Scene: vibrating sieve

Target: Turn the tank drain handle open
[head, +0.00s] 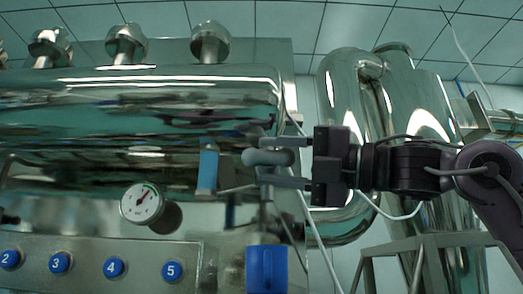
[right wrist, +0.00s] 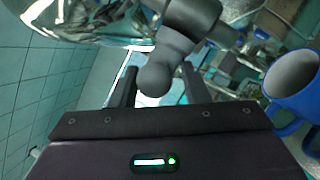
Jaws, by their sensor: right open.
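A grey rounded handle (head: 262,157), which I take to be the tank drain handle, sits at the right end of the steel tank (head: 150,95). My right gripper (head: 283,162) reaches in from the right with one finger above the handle and one below it. It is open. In the right wrist view, the handle's rounded end (right wrist: 155,77) lies between the two fingertips (right wrist: 158,88); contact cannot be told. My left gripper is not in view.
A blue mug (head: 266,270) is below the handle, and also at the right of the right wrist view (right wrist: 294,88). A blue valve lever (head: 208,169) hangs left of the handle. A gauge (head: 142,203) and numbered blue buttons (head: 115,268) are lower left. Steel pipes (head: 340,110) stand behind my arm.

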